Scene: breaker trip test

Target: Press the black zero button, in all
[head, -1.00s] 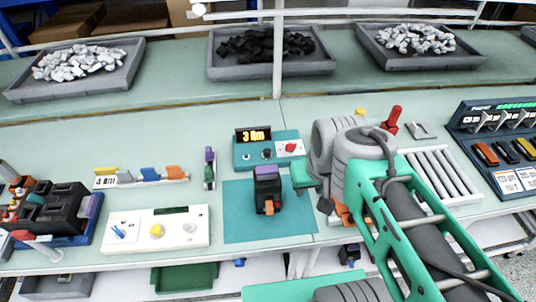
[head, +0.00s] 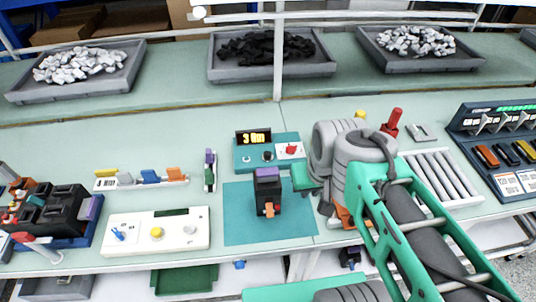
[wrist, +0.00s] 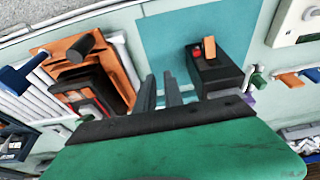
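A teal meter (head: 255,150) with a lit amber display stands behind the teal mat. Its front has a small black button (head: 268,156), a paler round control to the left, and a red knob on a white plate to the right. A black breaker (head: 267,190) with a purple top and orange lever stands on the mat; it also shows in the wrist view (wrist: 215,75). My gripper's two grey fingers (wrist: 159,82) are a little apart with nothing between them. In the head view my wrist is right of the breaker and hides the fingers. The meter is not clear in the wrist view.
A white panel (head: 155,233) with a yellow button lies left of the mat. A green-and-purple part (head: 210,172) stands left of the meter. A red-handled item (head: 392,122) and grey rollers (head: 438,177) are at right. Trays of parts line the back shelf.

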